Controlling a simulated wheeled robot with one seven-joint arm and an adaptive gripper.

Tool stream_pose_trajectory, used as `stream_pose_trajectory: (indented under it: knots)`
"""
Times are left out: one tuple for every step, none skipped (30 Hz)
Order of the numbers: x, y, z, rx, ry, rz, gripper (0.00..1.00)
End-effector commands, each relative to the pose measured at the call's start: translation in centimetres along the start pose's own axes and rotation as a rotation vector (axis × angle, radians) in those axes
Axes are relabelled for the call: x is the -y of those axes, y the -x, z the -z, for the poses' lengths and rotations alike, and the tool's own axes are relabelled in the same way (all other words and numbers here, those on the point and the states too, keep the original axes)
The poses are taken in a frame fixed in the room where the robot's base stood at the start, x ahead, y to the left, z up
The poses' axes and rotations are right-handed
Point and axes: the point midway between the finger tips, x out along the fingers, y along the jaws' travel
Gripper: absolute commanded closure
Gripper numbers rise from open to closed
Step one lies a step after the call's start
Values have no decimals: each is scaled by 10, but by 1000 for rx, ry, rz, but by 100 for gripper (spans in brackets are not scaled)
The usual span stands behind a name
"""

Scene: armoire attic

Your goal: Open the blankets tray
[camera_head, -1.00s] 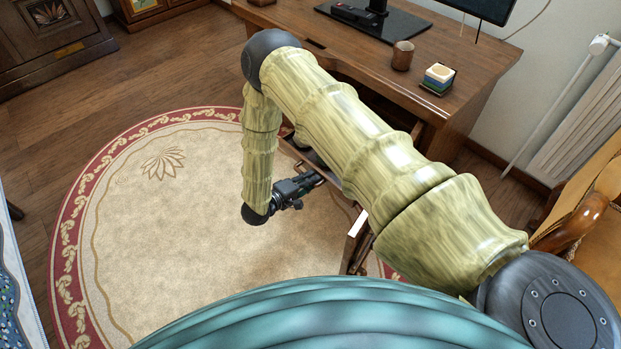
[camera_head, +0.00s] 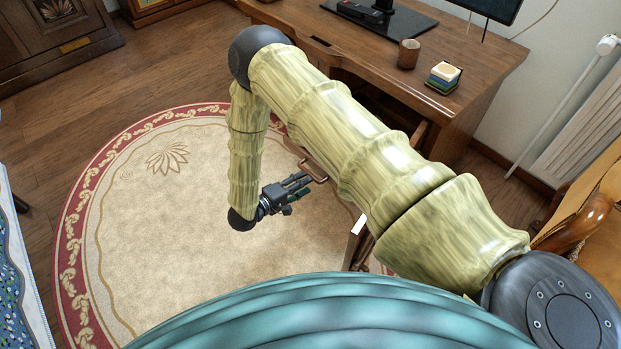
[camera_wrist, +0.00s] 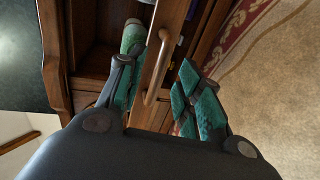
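A brown wooden front panel with a curved bar handle sits under the desk; I take it as the blankets tray (camera_wrist: 171,22). The handle (camera_wrist: 151,85) shows in the wrist view between my gripper's two teal-padded fingers, and also in the head view (camera_head: 316,172). My gripper (camera_head: 304,184) is open, its fingers apart on either side of the handle. In the wrist view my gripper (camera_wrist: 160,62) does not visibly clamp the handle; contact is unclear. My arm hides much of the tray in the head view.
The wooden desk (camera_head: 470,75) holds a brown cup (camera_head: 408,54), a small stack of coloured items (camera_head: 443,77) and a monitor stand. A round rug (camera_head: 150,240) leaves open floor to the left. A wooden chair (camera_head: 590,215) stands at the right.

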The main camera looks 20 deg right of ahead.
Motion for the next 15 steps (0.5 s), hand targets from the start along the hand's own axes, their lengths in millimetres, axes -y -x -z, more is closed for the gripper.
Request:
stream_pose_trajectory:
  knots:
    - [0,10,0,-3,0,1,65]
    - [0,16,0,-3,0,1,65]
    - [0,23,0,-2,0,1,65]
    - [0,28,0,-2,0,1,65]
    - [-1,32,0,-2,0,0,65]
    - [-1,38,0,-2,0,-1,65]
    - [-1,41,0,-1,0,-1,65]
    - [-1,45,0,-1,0,0,65]
    - [-1,50,0,-1,0,0,65]
    - [-1,52,0,0,0,0,65]
    - [-1,54,0,0,0,0,65]
    - [-1,57,0,0,0,0,65]
    - [-1,58,0,0,0,0,65]
    - [-1,60,0,0,0,0,65]
    - [-1,61,0,0,0,0,65]
